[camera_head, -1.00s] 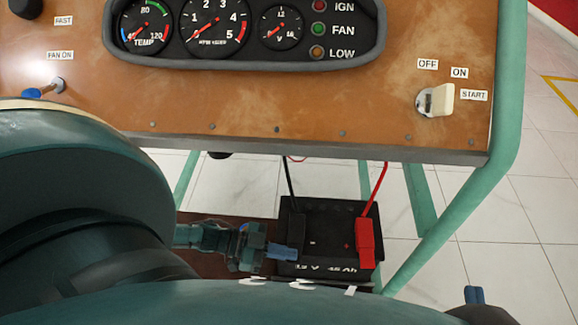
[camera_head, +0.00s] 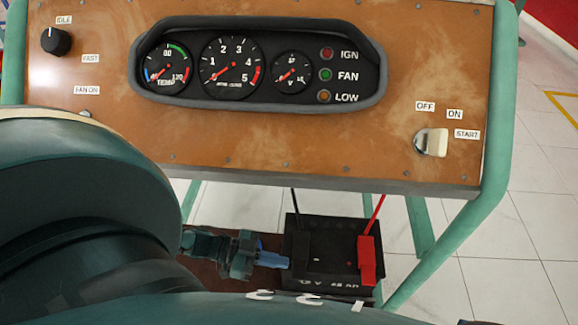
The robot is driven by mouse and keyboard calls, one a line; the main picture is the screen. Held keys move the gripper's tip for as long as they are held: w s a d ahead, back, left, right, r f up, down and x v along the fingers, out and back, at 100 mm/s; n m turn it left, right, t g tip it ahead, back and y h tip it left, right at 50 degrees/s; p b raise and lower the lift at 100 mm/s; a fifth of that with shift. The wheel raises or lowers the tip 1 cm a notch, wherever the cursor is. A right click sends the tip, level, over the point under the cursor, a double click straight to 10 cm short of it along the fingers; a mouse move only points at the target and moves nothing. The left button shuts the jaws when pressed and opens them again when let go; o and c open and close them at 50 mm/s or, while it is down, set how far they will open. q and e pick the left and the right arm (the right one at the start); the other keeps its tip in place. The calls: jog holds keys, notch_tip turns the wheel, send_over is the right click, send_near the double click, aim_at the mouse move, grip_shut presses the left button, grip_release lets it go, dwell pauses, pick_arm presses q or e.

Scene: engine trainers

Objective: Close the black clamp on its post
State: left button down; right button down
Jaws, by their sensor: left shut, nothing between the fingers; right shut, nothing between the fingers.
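The black battery (camera_head: 330,262) stands on a low shelf under the panel. The black clamp (camera_head: 302,238) is at its left side, with a black cable running up from it. It is dark against the dark battery, so I cannot tell whether its jaws are open or shut, and its post is hidden. My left gripper (camera_head: 274,260) is shut and empty. Its blue fingertips are at the battery's left edge, just left of and below the clamp; I cannot tell whether they touch. My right gripper's fingers are not visible.
A red clamp (camera_head: 367,262) with a red cable sits on the battery's right. The brown instrument panel (camera_head: 300,145) overhangs the battery. A green frame tube (camera_head: 440,245) slopes down on the right. Brown shelf shows left of the battery.

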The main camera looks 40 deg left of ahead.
pick_arm(q)
jog(key=v, duration=0.6)
jog(key=shift+s+a+p, duration=0.15)
jog(key=shift+a+p, duration=0.1)
jog(key=shift+p, duration=0.05)
jog(key=shift+s, duration=0.1)
